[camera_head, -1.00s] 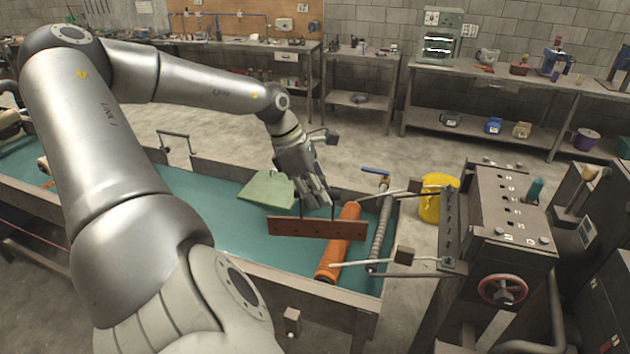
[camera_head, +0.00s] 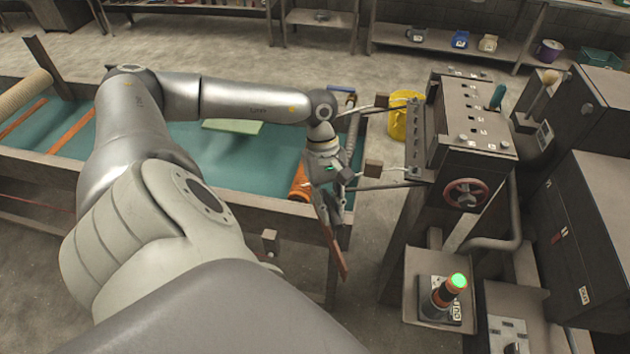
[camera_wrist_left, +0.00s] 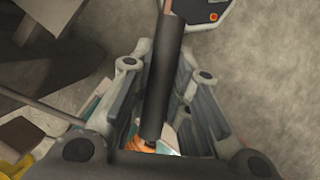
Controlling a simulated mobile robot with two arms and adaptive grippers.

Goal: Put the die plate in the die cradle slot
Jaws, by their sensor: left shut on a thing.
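The die plate (camera_head: 335,250) is a long, thin reddish-brown bar. My left gripper (camera_head: 328,207) is shut on it, and it hangs below the fingers, tilted and seen nearly edge-on, in front of the trough's right end. In the left wrist view the plate shows as a dark bar (camera_wrist_left: 164,75) running lengthwise between the two fingers. The machine (camera_head: 478,120) stands to the right of the gripper, with a dark upright plate with holes (camera_head: 414,140) on its left side. I cannot tell which part is the die cradle slot. My right gripper is not in view.
Two rods with dark end blocks (camera_head: 373,168) stick out left from the machine, close to my left gripper. The teal-lined trough (camera_head: 180,135) lies behind, holding an orange tube (camera_head: 299,184). A red handwheel (camera_head: 466,193) and green-lit button post (camera_head: 449,290) stand at right.

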